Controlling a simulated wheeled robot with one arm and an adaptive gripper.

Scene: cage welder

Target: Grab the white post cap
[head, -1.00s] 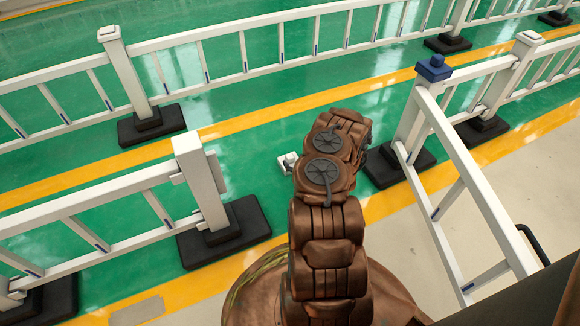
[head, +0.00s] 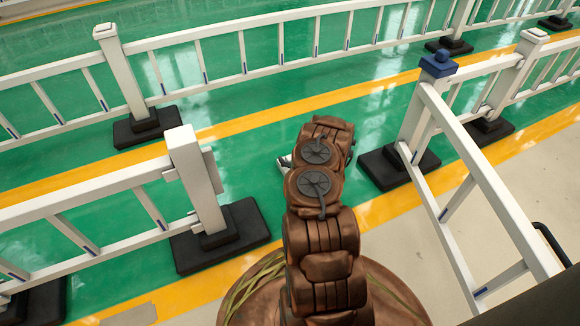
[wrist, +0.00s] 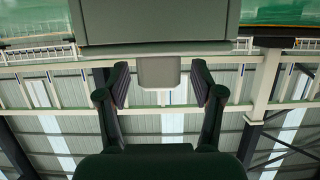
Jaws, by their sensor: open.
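In the wrist view, which appears upside down, the white post cap shows as a wide pale grey-white base (wrist: 155,25) at the top. A smaller block-shaped knob (wrist: 158,72) sticks out of it. My gripper (wrist: 160,84) is open, with one finger on each side of the knob and visible gaps at both sides. I cannot tell how deep the knob sits between the fingers. In the head view, a small white piece, probably the cap (head: 284,161), peeks out left of my arm. My arm hides the rest of it, what supports it, and my gripper.
A white fence post (head: 190,165) on a black base stands left of my arm. A blue-capped post (head: 413,120) stands to the right, with a slanting white fence panel (head: 483,193) beside it. Another fence (head: 217,62) runs behind. Open green floor lies between the fences.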

